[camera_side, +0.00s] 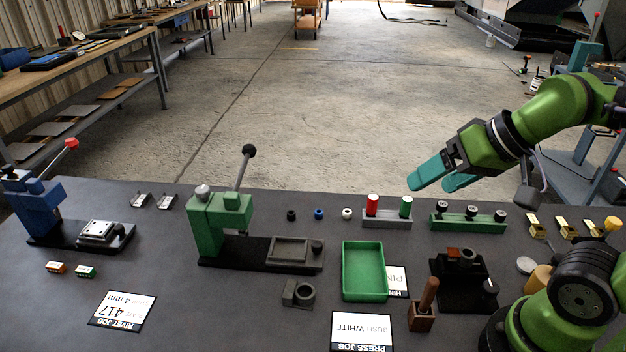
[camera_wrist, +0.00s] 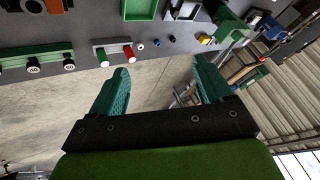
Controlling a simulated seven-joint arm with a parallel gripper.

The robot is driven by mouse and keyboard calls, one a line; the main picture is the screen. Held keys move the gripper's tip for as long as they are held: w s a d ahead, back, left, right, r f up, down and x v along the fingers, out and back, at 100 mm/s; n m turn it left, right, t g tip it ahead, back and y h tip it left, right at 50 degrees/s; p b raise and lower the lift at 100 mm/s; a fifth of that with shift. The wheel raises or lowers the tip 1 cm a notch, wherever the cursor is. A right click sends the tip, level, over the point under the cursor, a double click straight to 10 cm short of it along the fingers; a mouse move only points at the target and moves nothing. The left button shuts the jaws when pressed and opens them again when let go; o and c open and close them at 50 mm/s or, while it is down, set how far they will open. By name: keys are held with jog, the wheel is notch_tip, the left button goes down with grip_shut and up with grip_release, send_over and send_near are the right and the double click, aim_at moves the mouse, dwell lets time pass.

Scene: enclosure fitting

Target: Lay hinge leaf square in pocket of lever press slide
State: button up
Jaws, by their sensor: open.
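The lever press (camera_side: 220,215) is green with a black-knobbed lever raised. Its slide (camera_side: 315,263) extends to the right on a dark base and has a rectangular pocket (camera_side: 289,249) that looks empty. My gripper (camera_side: 432,184) has teal fingers, is open and empty, and hangs above the back right of the bench, well away from the leaf. In the wrist view the open fingers (camera_wrist: 158,70) have nothing between them.
A green tray (camera_side: 345,271) stands right of the leaf. Behind it are a block with red and green pins (camera_side: 386,222) and several small bushes. A wooden-handled tool (camera_side: 422,315), a black fixture (camera_side: 460,292) and a blue press (camera_side: 36,210) also stand on the bench. Printed cards lie in front.

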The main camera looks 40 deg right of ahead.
jog(key=shift+f, duration=0.1)
jog(key=n+g, duration=0.4)
jog(key=n, duration=0.8)
send_near(296, 290)
jog(key=shift+y, duration=0.4)
jog(key=x, duration=0.9)
jog(key=shift+d+f, duration=0.3)
jog(key=shift+d, duration=0.05)
